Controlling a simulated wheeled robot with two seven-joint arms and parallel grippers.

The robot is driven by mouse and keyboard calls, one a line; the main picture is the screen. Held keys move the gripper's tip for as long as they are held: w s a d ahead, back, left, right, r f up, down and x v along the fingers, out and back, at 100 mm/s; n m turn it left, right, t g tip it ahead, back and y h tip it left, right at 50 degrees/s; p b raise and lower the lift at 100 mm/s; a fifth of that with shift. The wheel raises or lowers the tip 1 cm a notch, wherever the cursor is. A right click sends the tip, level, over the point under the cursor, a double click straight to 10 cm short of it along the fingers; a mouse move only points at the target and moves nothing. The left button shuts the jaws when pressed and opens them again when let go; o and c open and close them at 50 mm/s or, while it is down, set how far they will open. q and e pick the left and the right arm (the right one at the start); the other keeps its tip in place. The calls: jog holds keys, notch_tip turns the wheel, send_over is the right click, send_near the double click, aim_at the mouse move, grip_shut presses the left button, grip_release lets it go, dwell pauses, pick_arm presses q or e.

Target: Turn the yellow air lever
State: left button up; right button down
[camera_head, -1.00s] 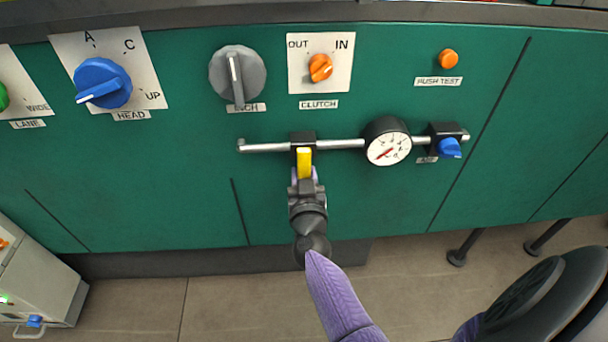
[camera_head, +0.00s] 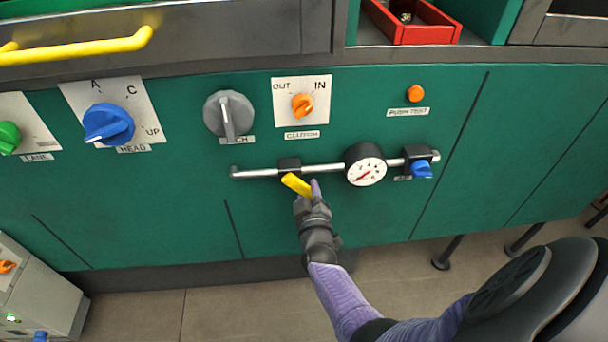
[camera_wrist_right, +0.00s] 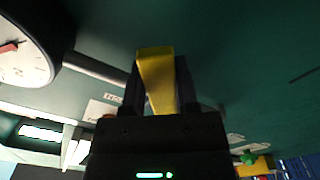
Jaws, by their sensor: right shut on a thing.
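The yellow air lever (camera_head: 296,184) sits on a black valve block (camera_head: 289,163) on the silver pipe across the green panel. It slants down to the right from the block. My right gripper (camera_head: 310,192) comes up from below and is shut on the lever's free end. In the right wrist view the yellow lever (camera_wrist_right: 156,75) stands between the two dark fingers, which lie along its sides. My left gripper is not in view.
A pressure gauge (camera_head: 366,167) and a blue knob (camera_head: 421,169) are on the pipe to the right. Above are a grey knob (camera_head: 229,115), an orange clutch knob (camera_head: 302,105) and an orange push button (camera_head: 415,93). The panel below the pipe is mostly clear.

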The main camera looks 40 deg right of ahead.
jog(key=n, duration=0.1)
jog(key=r+n+p, duration=0.1)
jog(key=d+n+p, duration=0.1)
jog(key=shift+s+r+n, duration=0.35)
jog(key=shift+r+n, duration=0.05)
jog(key=n, duration=0.1)
jog(key=r+n+p, duration=0.1)
jog(key=shift+s+d+n, duration=0.15)
jog(key=shift+d+n, duration=0.1)
jog(key=shift+n, duration=0.05)
jog(key=shift+d+r+n+p, duration=0.1)
jog(key=shift+r+n+p, duration=0.5)
jog(key=shift+n, duration=0.4)
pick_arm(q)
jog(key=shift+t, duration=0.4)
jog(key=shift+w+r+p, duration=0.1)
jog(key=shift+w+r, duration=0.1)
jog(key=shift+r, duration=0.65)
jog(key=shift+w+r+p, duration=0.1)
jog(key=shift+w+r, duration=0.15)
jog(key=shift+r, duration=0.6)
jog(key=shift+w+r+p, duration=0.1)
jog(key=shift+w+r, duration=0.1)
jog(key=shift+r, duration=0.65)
pick_arm(e)
jog(key=shift+r+n, duration=0.2)
jog(key=shift+n, duration=0.5)
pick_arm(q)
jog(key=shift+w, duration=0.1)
